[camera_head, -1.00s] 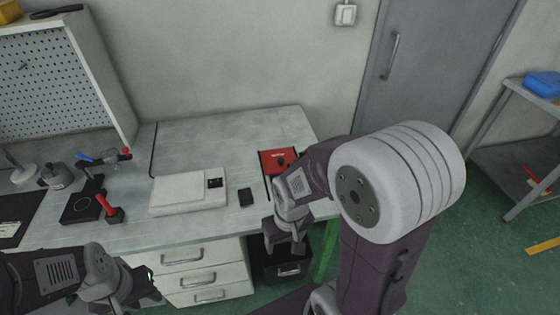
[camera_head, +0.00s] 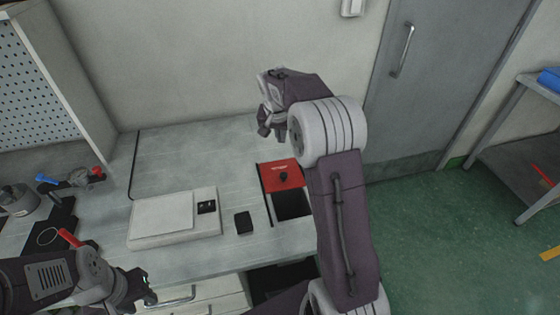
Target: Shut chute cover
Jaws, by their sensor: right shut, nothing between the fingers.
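The red chute cover (camera_head: 281,174) with a black knob lies at the right end of the worktable. A dark chute opening (camera_head: 292,204) shows in front of it, uncovered. My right gripper (camera_head: 264,130) is raised behind and slightly left of the cover, apart from it. It is shut and holds nothing. My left gripper (camera_head: 148,290) is low at the table's front edge, far left of the cover. Its fingers are too small and dark to tell whether they are open.
A white flat device (camera_head: 165,220) and a small black block (camera_head: 244,222) lie left of the chute. Red-handled and blue-handled tools (camera_head: 68,238) stand farther left. A dark bin (camera_head: 275,285) is below the table's right end. The back of the tabletop is clear.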

